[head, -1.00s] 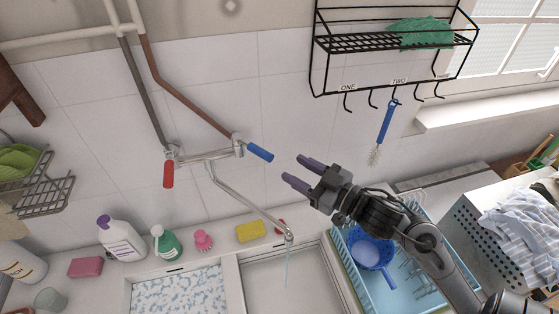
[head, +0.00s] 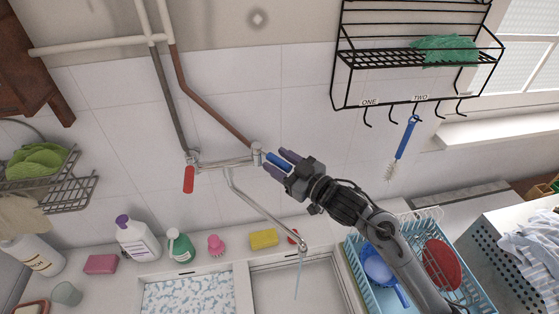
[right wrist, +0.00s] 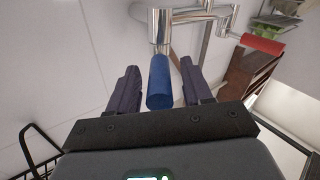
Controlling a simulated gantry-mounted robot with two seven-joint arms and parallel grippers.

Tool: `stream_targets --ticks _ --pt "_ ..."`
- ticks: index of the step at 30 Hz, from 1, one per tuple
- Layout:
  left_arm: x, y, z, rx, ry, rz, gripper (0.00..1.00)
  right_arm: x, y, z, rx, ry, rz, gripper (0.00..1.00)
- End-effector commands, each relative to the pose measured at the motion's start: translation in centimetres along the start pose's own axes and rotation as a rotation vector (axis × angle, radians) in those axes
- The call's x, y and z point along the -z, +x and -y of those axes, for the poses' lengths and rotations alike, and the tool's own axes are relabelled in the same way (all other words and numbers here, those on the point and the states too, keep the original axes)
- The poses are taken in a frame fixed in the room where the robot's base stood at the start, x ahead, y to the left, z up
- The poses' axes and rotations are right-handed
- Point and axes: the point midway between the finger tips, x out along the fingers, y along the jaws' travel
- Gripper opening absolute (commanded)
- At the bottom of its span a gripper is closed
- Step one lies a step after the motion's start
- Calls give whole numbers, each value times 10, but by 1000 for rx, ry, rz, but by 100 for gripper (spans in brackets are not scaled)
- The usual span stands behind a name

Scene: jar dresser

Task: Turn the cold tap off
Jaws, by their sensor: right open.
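The cold tap's blue lever (head: 279,161) sticks out to the right from the chrome tap body (head: 256,152) on the tiled wall. My right gripper (head: 277,162) is open with one finger on each side of the blue lever. In the right wrist view the blue lever (right wrist: 159,84) lies between the two purple fingers, with a visible gap on both sides. The red lever (head: 188,179) hangs down at the left end of the tap. A thin stream of water (head: 297,275) falls from the spout (head: 302,246). My left gripper is not in view.
A black wire rack (head: 410,65) with hooks and a hanging blue brush (head: 404,145) is on the wall to the right. A blue dish rack (head: 365,294) stands below my right arm. Bottles, a pink sponge (head: 100,264) and a yellow sponge (head: 264,238) line the sink's back ledge.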

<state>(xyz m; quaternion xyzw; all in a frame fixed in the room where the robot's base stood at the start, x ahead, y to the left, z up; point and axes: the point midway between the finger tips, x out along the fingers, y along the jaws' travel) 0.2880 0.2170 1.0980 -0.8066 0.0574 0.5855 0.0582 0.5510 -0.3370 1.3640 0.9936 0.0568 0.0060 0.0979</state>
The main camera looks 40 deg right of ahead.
Motion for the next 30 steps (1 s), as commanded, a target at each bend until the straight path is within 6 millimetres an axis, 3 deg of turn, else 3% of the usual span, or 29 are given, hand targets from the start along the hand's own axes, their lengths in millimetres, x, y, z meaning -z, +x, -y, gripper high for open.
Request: stream_targets --ticks 10,20,30 --pt "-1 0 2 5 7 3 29 0 3 0 0 0 1 50" --pt "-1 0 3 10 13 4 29 0 3 0 0 0 1 0" --pt "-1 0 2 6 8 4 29 0 4 0 -3 0 1 0"
